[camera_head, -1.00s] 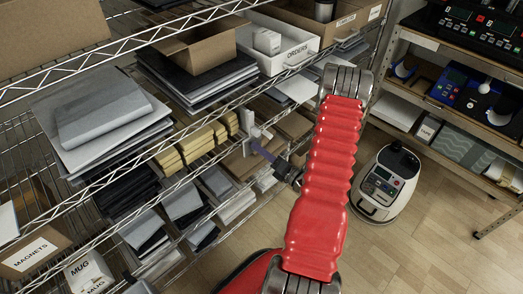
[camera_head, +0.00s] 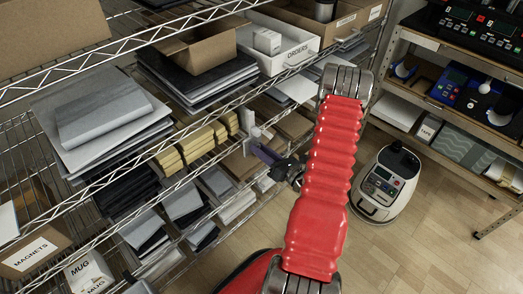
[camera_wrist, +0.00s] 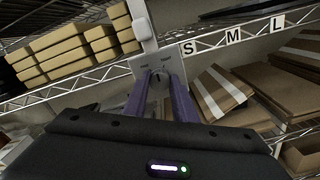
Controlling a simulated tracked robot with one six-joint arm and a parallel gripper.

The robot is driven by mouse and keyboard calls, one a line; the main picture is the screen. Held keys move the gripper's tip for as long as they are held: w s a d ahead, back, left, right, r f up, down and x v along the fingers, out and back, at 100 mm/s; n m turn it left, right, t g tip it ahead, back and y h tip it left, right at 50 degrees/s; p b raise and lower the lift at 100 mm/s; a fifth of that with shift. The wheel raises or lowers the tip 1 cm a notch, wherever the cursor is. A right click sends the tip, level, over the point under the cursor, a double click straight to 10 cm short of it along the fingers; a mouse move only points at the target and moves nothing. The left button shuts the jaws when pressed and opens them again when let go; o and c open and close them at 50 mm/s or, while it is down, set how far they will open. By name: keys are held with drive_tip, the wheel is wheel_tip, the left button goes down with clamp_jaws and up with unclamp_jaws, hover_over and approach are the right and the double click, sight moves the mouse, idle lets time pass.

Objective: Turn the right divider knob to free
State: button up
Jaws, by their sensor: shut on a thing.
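The right divider is a pale upright piece at the shelf edge (camera_wrist: 142,28), with a grey plate (camera_wrist: 150,62) below it in the wrist view. In the head view the divider (camera_head: 248,121) stands just right of the yellow stacks. My gripper (camera_wrist: 160,78) has two purple fingers reaching up to the plate, one on each side of the small knob (camera_wrist: 160,73). It is shut on the knob, which the fingers largely hide, so its angle cannot be read. In the head view my gripper (camera_head: 257,150) is at the shelf front, partly behind my red arm.
Yellow packs (camera_wrist: 75,52) are stacked left of the divider. Brown cartons (camera_wrist: 222,92) lie to the right, below the S, M, L labels (camera_wrist: 233,36). The wire shelf rail (camera_wrist: 225,42) runs close by. Open floor (camera_head: 430,240) lies at the right.

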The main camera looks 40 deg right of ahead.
drive_tip(key=shift+a+f+n, duration=0.1)
drive_tip(key=shift+n, duration=1.75)
drive_tip(key=shift+a+f+n, duration=0.1)
drive_tip(key=shift+n, duration=1.75)
drive_tip(key=o, duration=1)
drive_tip(key=shift+d+r, duration=0.1)
drive_tip(key=shift+o, duration=0.2)
drive_tip(key=s, duration=1.4)
drive_tip(key=shift+d, duration=0.2)
